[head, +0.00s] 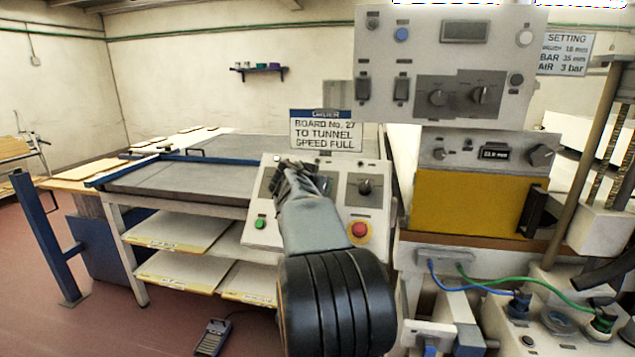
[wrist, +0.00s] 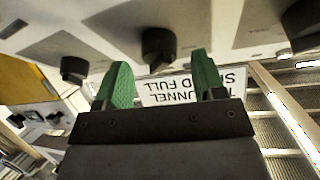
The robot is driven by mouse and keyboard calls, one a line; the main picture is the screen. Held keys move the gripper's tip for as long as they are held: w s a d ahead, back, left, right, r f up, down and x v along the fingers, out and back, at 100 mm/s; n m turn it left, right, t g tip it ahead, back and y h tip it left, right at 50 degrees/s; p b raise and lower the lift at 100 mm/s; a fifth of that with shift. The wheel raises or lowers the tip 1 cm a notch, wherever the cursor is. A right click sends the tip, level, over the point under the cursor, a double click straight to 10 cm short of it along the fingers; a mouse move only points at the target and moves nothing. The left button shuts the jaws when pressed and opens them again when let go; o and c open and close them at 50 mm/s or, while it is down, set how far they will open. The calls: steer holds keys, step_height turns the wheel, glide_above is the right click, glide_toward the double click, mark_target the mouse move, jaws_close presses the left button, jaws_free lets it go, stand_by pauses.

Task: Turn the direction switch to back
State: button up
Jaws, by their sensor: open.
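A sloped light control panel (head: 330,215) stands in the middle of the head view, with dark rotary knobs along its upper part. The right knob (head: 365,186) is clear to see; my arm and gripper cover much of the area left of it. My gripper (head: 297,172) is at the panel's upper left. In the wrist view my gripper (wrist: 163,72) is open, its two green fingers apart. A black knob (wrist: 158,45) appears in the gap between the fingertips; contact cannot be told. Other knobs show to the left (wrist: 73,68) and right (wrist: 305,25). I cannot read which is the direction switch.
A green button (head: 260,222) and a red mushroom button (head: 359,229) sit low on the panel. A sign (head: 326,134) stands just behind its top edge. A larger control box (head: 445,60) rises at right. A conveyor table (head: 190,180) lies to the left.

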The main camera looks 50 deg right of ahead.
steer(key=shift+x, duration=0.8)
steer(key=shift+c, duration=0.4)
steer(key=c, duration=0.8)
